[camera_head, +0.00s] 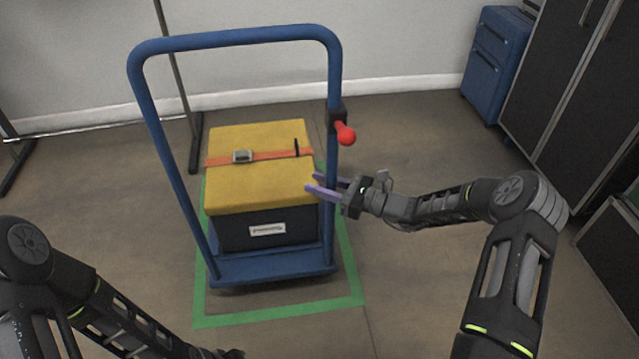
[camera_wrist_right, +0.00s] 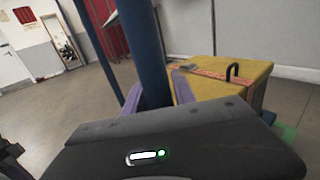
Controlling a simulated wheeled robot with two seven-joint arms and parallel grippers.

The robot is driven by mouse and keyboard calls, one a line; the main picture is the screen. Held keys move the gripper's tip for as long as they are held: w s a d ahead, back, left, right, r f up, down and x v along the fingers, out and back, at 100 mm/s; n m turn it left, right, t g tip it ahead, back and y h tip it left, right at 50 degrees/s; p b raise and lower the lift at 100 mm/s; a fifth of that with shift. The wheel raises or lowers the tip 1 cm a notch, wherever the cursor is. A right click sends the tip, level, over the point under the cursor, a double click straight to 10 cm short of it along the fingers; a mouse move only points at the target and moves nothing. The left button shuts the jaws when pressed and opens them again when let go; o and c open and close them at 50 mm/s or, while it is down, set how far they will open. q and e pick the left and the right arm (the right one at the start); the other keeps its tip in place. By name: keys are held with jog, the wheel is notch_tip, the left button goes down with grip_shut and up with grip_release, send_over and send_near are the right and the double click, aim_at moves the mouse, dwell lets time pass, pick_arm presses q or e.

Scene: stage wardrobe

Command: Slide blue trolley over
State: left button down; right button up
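The blue trolley (camera_head: 272,267) stands on the floor with a tall tubular handle frame (camera_head: 235,39). A black case with a yellow top (camera_head: 250,183) and orange strap sits on its deck. A red knob (camera_head: 346,133) is on a black bracket on the right post. My right gripper (camera_head: 308,181) is at that right post, below the knob, with its purple fingers pointing left. In the right wrist view the post (camera_wrist_right: 151,60) stands between the fingers; whether they press on it cannot be told. My left arm is at lower left; its fingers do not show.
A green outline (camera_head: 362,302) is marked on the floor around the trolley. A dark stand (camera_head: 196,150) is behind the trolley. Bare floor lies left and right of it.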

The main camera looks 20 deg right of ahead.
jog(key=o, duration=0.4)
jog(key=p+v, duration=0.2)
jog(key=v, duration=0.5)
jog(key=shift+s+d, duration=0.25)
jog(key=shift+d, duration=0.05)
dwell(0.3)
